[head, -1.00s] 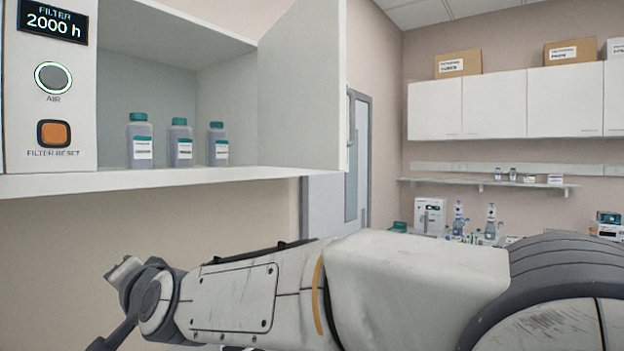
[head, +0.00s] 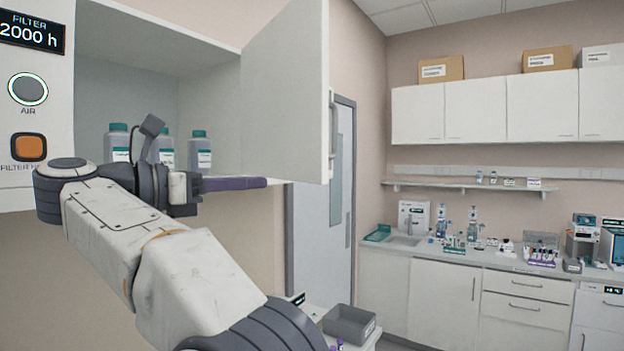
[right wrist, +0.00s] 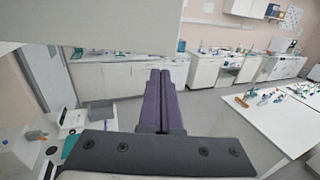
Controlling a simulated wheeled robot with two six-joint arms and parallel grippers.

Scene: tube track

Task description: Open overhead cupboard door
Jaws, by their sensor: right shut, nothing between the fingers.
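The overhead cupboard's white door (head: 285,90) stands swung open on the right of the cupboard, with a handle (head: 332,120) on its outer side. Inside the cupboard (head: 125,70) are several bottles with teal caps (head: 199,152). My right gripper (head: 262,183) is in front of the opening, near the door's lower edge, with its dark purple fingers pointing right. In the right wrist view its fingers (right wrist: 160,78) are together and empty, and a pale panel fills the top left. I cannot tell whether the fingers touch the door. My left gripper is not in view.
A filter panel with an orange button (head: 28,147) is left of the cupboard. A grey bin (head: 349,325) sits below right. A counter with lab items (head: 470,262) runs along the far wall. The space right of the door is clear.

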